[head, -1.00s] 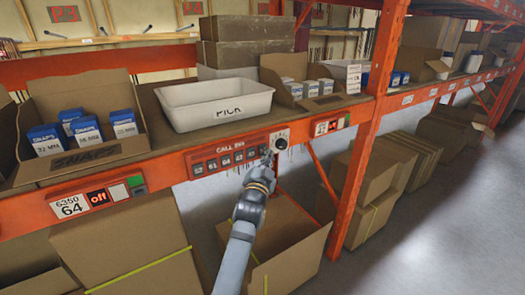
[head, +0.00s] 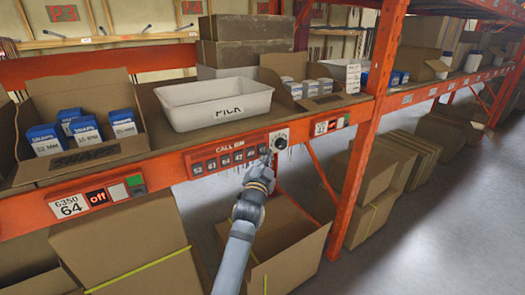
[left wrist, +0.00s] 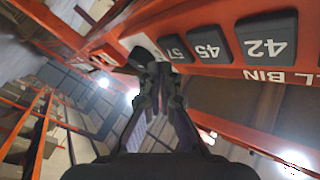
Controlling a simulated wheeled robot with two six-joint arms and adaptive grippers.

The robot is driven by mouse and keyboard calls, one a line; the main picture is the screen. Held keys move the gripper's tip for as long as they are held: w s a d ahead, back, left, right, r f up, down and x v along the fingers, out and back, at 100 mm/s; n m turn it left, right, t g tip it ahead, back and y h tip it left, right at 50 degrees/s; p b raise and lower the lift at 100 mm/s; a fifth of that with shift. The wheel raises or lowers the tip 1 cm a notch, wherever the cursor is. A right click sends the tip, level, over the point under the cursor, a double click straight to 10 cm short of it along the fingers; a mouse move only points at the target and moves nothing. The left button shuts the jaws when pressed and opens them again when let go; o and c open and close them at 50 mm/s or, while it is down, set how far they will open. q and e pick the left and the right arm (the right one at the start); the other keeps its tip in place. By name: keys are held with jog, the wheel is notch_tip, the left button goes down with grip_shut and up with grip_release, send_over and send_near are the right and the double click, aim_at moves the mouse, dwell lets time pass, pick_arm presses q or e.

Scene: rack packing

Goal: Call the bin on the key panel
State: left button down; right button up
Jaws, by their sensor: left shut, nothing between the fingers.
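The key panel (head: 230,157), marked CALL BIN, is on the orange shelf beam below the white PICK bin (head: 215,104). It has a row of dark numbered keys. In the left wrist view the keys 42 (left wrist: 266,36), 45 (left wrist: 209,43) and 57 (left wrist: 176,48) show upside down. My left gripper (head: 265,163) is shut and empty, its fingertips at the panel's right end, close to key 57. In the left wrist view the fingertips (left wrist: 152,62) are beside that key; I cannot tell whether they touch anything. My right gripper is not in view.
A white plate with a dark knob (head: 281,139) adjoins the panel's right end. An orange post (head: 362,150) stands to the right. An open carton (head: 290,255) is below my left arm. A sign with 64 and "off" (head: 97,196) is on the beam at left.

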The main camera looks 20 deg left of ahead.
pick_arm(q)
jog(key=shift+w+a, duration=0.1)
jog(key=shift+w+a, duration=0.15)
jog(key=shift+a, duration=0.1)
jog(key=shift+w+a, duration=0.25)
jog(key=shift+a, duration=0.05)
dwell(0.8)
jog(key=shift+s+d, duration=0.1)
jog(key=shift+d, duration=0.05)
jog(key=shift+s+d+p, duration=0.35)
jog(key=shift+s+d, duration=0.1)
jog(key=shift+d, duration=0.05)
